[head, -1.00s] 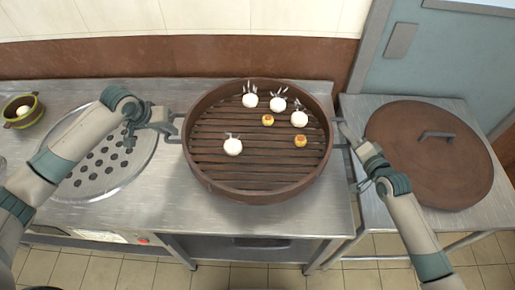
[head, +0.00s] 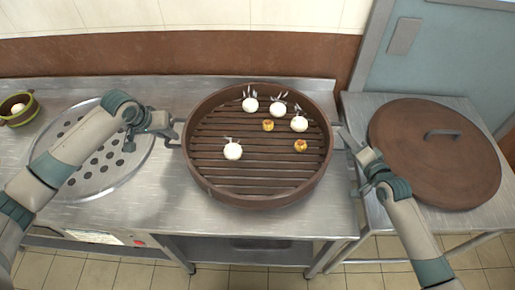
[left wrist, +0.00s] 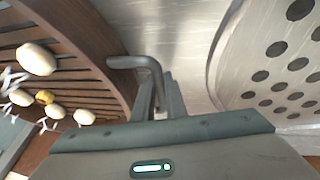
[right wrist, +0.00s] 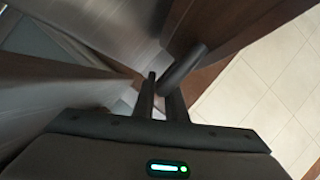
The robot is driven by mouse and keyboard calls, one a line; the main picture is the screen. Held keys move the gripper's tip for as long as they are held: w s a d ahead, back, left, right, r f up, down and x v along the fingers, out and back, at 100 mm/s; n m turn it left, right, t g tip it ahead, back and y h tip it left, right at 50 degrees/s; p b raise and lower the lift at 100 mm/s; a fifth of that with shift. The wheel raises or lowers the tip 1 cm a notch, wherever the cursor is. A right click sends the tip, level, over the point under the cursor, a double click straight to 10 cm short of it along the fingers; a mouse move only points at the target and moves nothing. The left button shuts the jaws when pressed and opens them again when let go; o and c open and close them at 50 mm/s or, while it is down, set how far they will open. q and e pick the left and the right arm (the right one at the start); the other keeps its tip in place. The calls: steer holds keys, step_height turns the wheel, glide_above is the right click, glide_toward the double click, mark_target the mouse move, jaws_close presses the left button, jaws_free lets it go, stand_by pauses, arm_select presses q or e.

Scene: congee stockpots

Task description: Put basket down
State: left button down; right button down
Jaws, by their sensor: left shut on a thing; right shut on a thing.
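The round brown steamer basket (head: 260,198) with a slatted floor is at the middle of the steel counter. It holds several white buns and two small yellow dumplings. My left gripper (head: 172,130) is shut on the left metal handle, which also shows in the left wrist view (left wrist: 140,63). My right gripper (head: 350,150) is at the basket's right side, shut on the right handle, seen in the right wrist view (right wrist: 182,68). The basket looks level. Whether its bottom touches the counter cannot be told.
A perforated steel steamer plate (head: 93,172) lies on the counter to the left, with a green bowl (head: 17,110) beyond it. A round brown lid (head: 435,165) lies on the side table (head: 365,112) at right. The counter front edge is clear.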

arm_select(q)
steer(key=shift+w+f+b, duration=0.1)
steer(key=shift+f+b, duration=0.2)
steer(key=shift+f, duration=0.1)
arm_select(e)
steer(key=shift+f, duration=0.3)
arm_select(q)
steer(key=c, duration=1.8)
jaws_free()
arm_select(e)
steer(key=c, duration=1.8)
jaws_free()
arm_select(q)
steer(key=v, duration=1.2)
steer(key=shift+s, duration=0.2)
steer(key=shift+a, duration=0.1)
arm_select(e)
steer(key=shift+s, duration=0.1)
steer(key=v, duration=1.2)
